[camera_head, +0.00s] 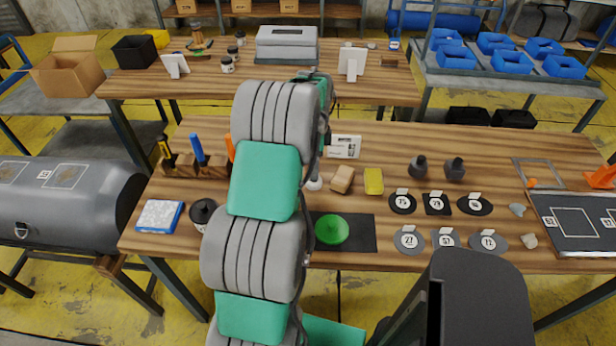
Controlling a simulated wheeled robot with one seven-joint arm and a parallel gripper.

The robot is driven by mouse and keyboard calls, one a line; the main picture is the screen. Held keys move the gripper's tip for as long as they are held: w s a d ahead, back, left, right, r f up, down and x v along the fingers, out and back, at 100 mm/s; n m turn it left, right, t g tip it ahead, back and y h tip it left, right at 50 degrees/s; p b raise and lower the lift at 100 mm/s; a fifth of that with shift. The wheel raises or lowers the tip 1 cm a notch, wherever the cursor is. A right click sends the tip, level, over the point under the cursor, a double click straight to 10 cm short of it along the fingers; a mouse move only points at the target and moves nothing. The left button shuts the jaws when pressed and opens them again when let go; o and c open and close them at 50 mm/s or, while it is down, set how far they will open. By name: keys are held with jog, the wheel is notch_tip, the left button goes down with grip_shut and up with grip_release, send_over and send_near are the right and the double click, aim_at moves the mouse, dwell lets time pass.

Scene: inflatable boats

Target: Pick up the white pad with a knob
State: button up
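A small pale, rounded thing (315,184) shows on the workbench just right of my arm. It may be part of the white pad with a knob, but my arm hides most of that spot and I cannot make out a whole pad. My arm rises through the middle of the view and bends down at its far end over the bench. Only a dark edge of my wrist and gripper (319,160) shows beside the arm, above the pale thing. The fingers are hidden, so I cannot see whether they touch or hold anything.
Close by on the workbench (450,258) are a green round knob (331,229) on a dark mat, a wooden block (342,179), a yellow block (374,181) and a white card (343,146). Numbered dark and grey patches lie to the right. A blue-white pad (159,215) and black jar (203,211) are left.

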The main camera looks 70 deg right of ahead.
notch_tip(320, 180, down, 6)
jog(key=shift+w+f+p, duration=0.1)
jog(key=shift+f+p, duration=0.1)
jog(key=shift+p, duration=0.7)
jog(key=shift+c, duration=0.3)
jog(key=c, duration=1.4)
